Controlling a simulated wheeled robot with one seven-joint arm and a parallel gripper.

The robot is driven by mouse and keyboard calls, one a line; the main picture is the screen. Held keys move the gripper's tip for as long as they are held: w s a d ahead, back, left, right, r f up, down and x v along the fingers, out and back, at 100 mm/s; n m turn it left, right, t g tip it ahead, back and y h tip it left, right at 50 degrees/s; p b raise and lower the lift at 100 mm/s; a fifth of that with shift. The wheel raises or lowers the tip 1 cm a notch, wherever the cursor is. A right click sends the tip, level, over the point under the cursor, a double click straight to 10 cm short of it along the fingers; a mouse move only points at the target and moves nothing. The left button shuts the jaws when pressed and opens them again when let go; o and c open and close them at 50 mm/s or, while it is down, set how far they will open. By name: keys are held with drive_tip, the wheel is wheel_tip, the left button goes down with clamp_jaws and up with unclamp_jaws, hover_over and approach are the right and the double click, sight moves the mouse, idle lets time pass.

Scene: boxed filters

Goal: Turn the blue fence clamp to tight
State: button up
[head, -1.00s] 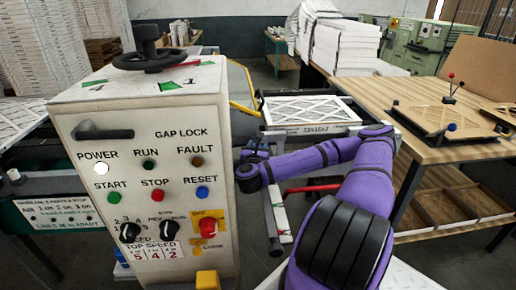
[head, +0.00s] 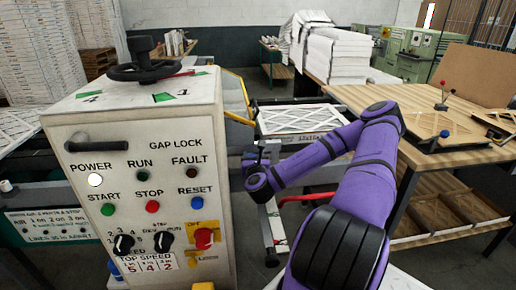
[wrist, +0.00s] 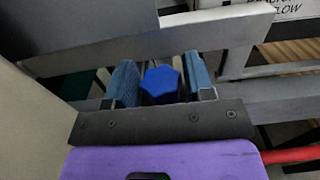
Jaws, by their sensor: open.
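The blue fence clamp shows in the wrist view as a blue six-sided knob (wrist: 160,84). My gripper (wrist: 160,64) is open, with one blue-grey finger to the left of the knob and one to the right. A narrow gap shows on each side, so the fingers look apart from it. In the head view my gripper (head: 262,153) is just right of the control cabinet, at the near side of the conveyor. The clamp cannot be made out there.
The control cabinet (head: 150,215) stands close on the left of my gripper. A white-framed filter (head: 298,118) lies on the conveyor behind it. A red bar (head: 306,197) runs just below my forearm. A wooden table (head: 370,98) stands on the right.

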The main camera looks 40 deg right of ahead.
drive_tip(key=shift+n+t+y, duration=1.1)
drive_tip(key=shift+n+y, duration=0.2)
drive_tip(key=shift+y, duration=0.4)
